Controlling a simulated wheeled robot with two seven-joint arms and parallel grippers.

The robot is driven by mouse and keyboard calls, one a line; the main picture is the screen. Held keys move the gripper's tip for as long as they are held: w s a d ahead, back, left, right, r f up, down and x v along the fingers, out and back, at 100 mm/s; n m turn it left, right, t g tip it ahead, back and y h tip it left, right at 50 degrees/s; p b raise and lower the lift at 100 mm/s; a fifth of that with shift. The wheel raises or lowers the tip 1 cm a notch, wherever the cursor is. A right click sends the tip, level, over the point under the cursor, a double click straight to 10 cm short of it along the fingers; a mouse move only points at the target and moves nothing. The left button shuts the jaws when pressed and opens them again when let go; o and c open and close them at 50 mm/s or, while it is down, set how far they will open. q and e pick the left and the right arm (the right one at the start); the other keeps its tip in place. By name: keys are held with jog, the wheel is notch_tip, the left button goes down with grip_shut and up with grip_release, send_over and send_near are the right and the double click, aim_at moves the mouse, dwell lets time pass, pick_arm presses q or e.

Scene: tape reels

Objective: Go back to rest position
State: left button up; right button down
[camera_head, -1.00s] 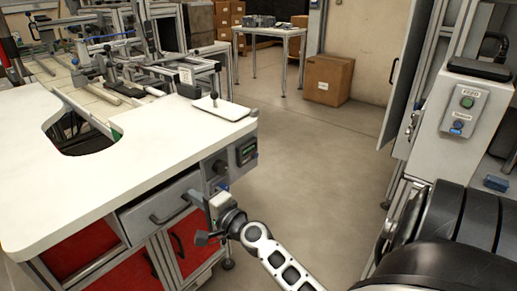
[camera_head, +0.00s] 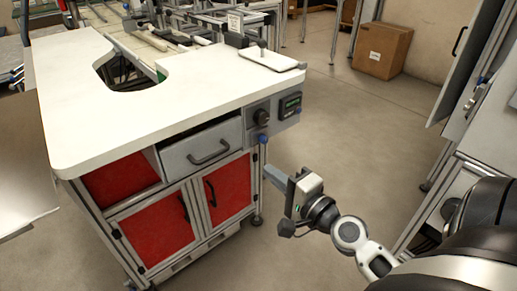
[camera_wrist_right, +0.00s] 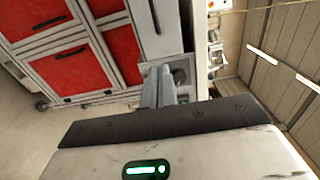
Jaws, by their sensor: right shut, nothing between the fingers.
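My right gripper (camera_head: 274,177) is in front of the right end of the white-topped workbench (camera_head: 200,85), apart from it. Its fingers are shut with nothing between them. In the right wrist view the closed fingers (camera_wrist_right: 158,87) point toward the bench's cabinet side. The right arm comes in from the lower right of the head view. My left gripper is not in the frames.
The workbench has a grey drawer (camera_head: 203,149) standing partly open, red cabinet doors (camera_head: 229,188) and a control panel (camera_head: 277,112). A grey cabinet (camera_head: 485,130) stands at right. A cardboard box (camera_head: 382,50) is at the back. The floor (camera_head: 345,140) between is clear.

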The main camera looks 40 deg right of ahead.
jog(key=shift+s+a, duration=0.1)
jog(key=s+a+f+n+g+y+p, duration=0.1)
jog(key=s+a+f+n+g, duration=0.2)
jog(key=a+n, duration=0.5)
jog(key=s+a+f+n+g+y+p, duration=0.1)
jog(key=s+a+f+n+g, duration=0.3)
jog(key=a+f+n, duration=0.4)
jog(key=s+n+p, duration=0.1)
jog(key=n, duration=0.2)
jog(key=shift+s+a+f+y, duration=0.2)
jog(key=shift+a+f+y, duration=0.1)
jog(key=shift+a, duration=0.05)
